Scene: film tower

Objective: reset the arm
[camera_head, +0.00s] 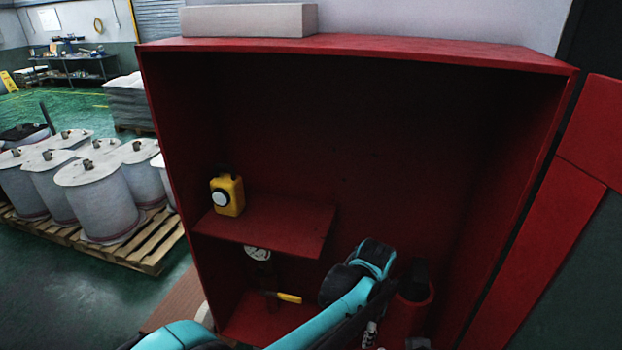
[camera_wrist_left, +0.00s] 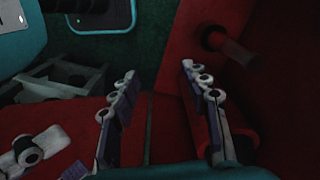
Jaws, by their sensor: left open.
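My left arm comes in from the bottom left in the head view and bends at a teal joint inside the open red cabinet (camera_head: 330,45). My left gripper (camera_head: 394,338) hangs low in the cabinet, partly cut off by the lower picture edge. In the left wrist view the gripper (camera_wrist_left: 158,88) is open, its two fingers apart with nothing held between them. A red cylinder (camera_head: 417,312) stands close behind the gripper, partly hidden. It seems to show behind the right finger in the left wrist view (camera_wrist_left: 240,132). My right gripper is not in view.
Below the shelf are a round gauge (camera_head: 258,253) and a yellow-handled item (camera_head: 289,298). Several grey drums (camera_head: 100,205) stand on a wooden pallet (camera_head: 150,252) at left. The cabinet's upper middle is clear.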

